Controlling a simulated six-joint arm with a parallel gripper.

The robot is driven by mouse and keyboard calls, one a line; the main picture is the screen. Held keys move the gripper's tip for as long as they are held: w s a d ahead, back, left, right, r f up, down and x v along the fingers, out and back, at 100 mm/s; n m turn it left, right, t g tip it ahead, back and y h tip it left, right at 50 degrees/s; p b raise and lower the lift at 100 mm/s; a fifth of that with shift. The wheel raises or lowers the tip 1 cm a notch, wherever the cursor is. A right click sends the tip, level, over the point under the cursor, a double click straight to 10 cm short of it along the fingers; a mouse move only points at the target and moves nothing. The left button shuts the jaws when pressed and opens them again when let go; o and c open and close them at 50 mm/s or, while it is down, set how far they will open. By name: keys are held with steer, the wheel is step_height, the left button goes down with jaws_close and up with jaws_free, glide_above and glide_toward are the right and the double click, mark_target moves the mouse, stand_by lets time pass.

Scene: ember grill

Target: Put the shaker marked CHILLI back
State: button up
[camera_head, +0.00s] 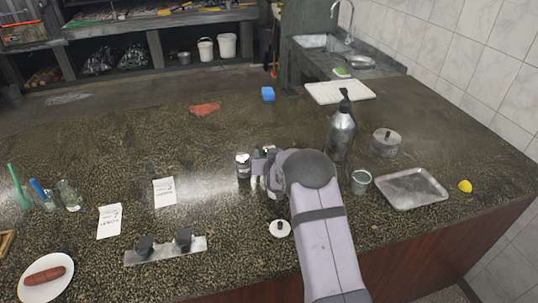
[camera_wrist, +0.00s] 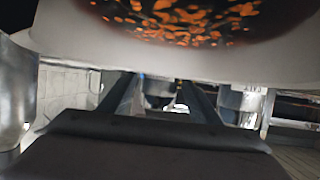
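A small shaker with a pale top (camera_head: 243,165) stands on the speckled counter, just left of my gripper (camera_head: 262,165). Its marking cannot be read in the head view. My gripper is low over the counter, with metal and pale parts close around it that I cannot separate. In the wrist view, my gripper's fingers (camera_wrist: 165,98) reach forward with a gap, and something grey and pale shows between or beyond them. A jar-like thing with pale lettering (camera_wrist: 246,100) stands right of them, too small to read. A pale rim with orange flakes (camera_wrist: 175,15) fills the top, very close.
A white lid (camera_head: 280,229) lies near my arm. A black-topped bottle (camera_head: 341,130), lidded pot (camera_head: 386,142), open tin (camera_head: 361,181) and metal tray (camera_head: 411,189) stand right.

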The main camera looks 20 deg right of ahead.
steer(key=shift+r, duration=0.1)
steer(key=shift+r+p, duration=0.15)
steer(key=shift+p, duration=0.15)
steer(key=shift+s+a+r+b, duration=0.1)
steer(key=shift+s+b, duration=0.35)
steer(key=shift+s, duration=0.1)
steer(key=b+v, duration=0.3)
steer(key=v, duration=0.8)
steer(key=shift+b, duration=0.35)
steer(key=shift+s+a+r+p, duration=0.2)
steer(key=shift+p, duration=0.15)
steer(key=s+a+r+g+p, duration=0.1)
steer(key=s+g+p, duration=0.3)
steer(key=s, duration=0.8)
steer(key=s+a+r+n+g+y+p, duration=0.1)
steer(key=s+r+g+p, duration=0.3)
steer(key=s, duration=0.8)
steer(key=s+a+r+g+y+p, duration=0.1)
steer(key=s+a+r+g+p, duration=0.2)
steer(key=s, duration=0.9)
steer(key=g+p, duration=0.2)
steer(key=p, duration=0.2)
steer(key=shift+s+n, duration=0.2)
steer(key=shift+n, duration=0.2)
